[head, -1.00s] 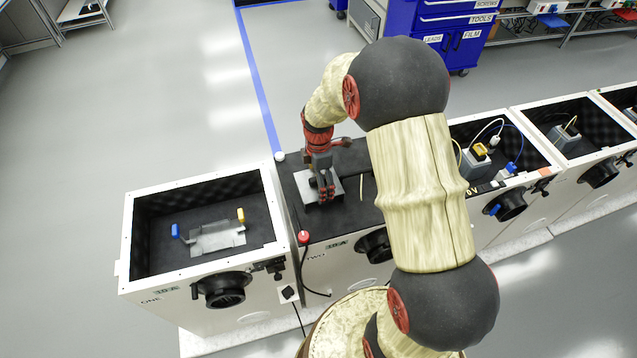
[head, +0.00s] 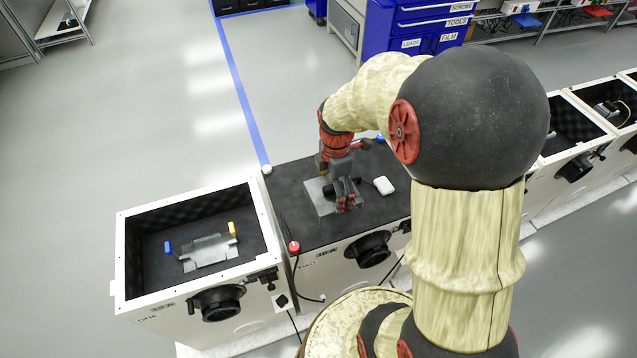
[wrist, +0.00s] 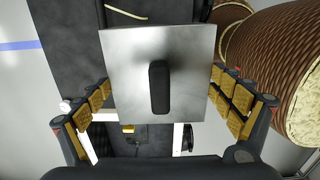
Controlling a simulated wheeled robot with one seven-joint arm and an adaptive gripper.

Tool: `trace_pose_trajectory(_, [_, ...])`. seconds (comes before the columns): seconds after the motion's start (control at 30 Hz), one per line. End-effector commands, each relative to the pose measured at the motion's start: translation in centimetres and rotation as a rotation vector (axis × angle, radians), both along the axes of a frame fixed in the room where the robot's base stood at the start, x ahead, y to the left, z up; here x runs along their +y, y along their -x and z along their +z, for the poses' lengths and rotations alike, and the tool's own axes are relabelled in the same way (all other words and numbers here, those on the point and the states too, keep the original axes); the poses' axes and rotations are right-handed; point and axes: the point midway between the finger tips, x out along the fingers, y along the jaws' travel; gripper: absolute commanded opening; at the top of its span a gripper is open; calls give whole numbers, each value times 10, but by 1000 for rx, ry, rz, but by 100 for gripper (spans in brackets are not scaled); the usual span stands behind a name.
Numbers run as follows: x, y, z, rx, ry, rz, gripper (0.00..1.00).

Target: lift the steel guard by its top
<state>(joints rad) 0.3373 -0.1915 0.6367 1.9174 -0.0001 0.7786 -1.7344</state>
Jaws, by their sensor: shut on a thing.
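The steel guard (head: 318,195) is a flat grey plate with a black upright handle, over the black top of cabinet TWO (head: 290,205). It fills the middle of the wrist view (wrist: 130,80), the handle end-on at its centre. My gripper (head: 345,200) points down at it. In the wrist view, the padded fingers of my gripper (wrist: 160,82) lie on either side of the plate, and it is shut on the guard. The exact contact is hard to see. I cannot tell whether there is a gap under the plate.
Open cabinet ONE (head: 150,235) at left holds a bent steel piece (head: 208,252) between blue and yellow blocks. A red knob (head: 294,246) and a small white object (head: 383,185) are on cabinet TWO. More cabinets stand at right. A blue tool cart (head: 425,30) is behind.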

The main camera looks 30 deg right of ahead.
Motion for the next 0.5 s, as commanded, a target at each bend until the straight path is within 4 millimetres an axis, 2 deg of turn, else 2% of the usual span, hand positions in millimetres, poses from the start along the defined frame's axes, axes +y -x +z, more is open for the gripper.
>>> trace_pose_trajectory(0.2, [-8, 25, 12, -1, 0, -1, 64])
trace_pose_trajectory(0.5, [-10, 32, 25, 0, 0, 0, 64])
